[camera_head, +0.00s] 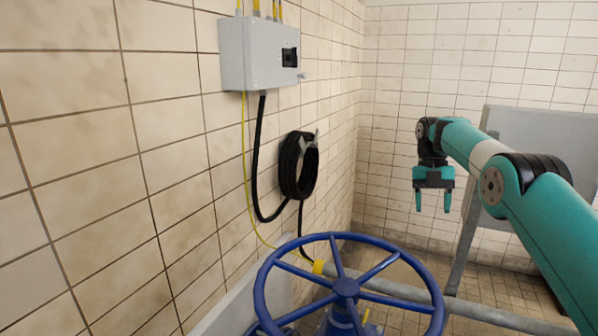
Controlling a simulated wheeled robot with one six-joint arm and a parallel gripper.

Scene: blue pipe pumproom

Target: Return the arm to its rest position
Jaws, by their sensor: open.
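My arm comes in from the lower right of the head view, teal with black joints and a pale band. My gripper (433,201) hangs at its end with the fingers pointing down. The two teal fingers are apart, and nothing shows between them. The gripper is in the air, above and to the right of the blue handwheel in the picture, and is not seen touching anything.
A blue valve handwheel (346,287) stands at the bottom centre. A grey switch box (259,54) and a coiled black cable (299,165) are on the left tiled wall. A grey panel (545,150) stands behind my arm. A grey pipe (480,312) runs at lower right.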

